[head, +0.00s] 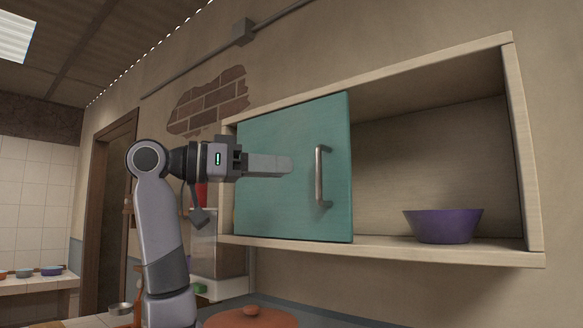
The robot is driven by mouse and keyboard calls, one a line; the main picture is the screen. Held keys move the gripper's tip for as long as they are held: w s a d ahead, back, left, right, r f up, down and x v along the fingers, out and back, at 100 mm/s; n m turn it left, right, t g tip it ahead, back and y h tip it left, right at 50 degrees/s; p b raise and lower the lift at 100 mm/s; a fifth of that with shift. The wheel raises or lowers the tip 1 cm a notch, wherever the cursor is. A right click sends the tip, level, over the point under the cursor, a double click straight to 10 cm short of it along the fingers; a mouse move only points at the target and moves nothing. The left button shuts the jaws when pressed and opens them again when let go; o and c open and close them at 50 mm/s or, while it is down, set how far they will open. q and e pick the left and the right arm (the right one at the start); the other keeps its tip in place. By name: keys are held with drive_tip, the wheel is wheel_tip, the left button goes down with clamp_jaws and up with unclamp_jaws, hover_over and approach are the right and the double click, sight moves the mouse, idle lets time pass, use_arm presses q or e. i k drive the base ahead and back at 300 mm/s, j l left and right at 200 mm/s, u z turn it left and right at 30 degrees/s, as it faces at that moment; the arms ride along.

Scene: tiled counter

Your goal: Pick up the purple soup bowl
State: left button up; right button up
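The purple soup bowl (443,226) stands upright on the bottom board of a wooden wall cabinet (528,180), in the open right part. A teal door (270,210) with a metal bar handle (321,176) covers the cabinet's left part. My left gripper (288,166) is in front of the teal door, left of the handle and well left of the bowl. Its fingers point right and overlap in this side view, so I cannot tell whether they are apart. My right gripper is not in view.
An orange-brown lidded pot (252,318) stands below the cabinet. Small bowls (51,271) sit on a far counter at the left, and a metal bowl (120,309) is nearer. The space around the purple bowl inside the cabinet is clear.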

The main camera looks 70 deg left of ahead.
sight(436, 227)
drive_tip(key=k+j, duration=0.1)
drive_tip(key=k, duration=0.65)
drive_tip(key=k+j, duration=0.1)
drive_tip(key=k, duration=0.6)
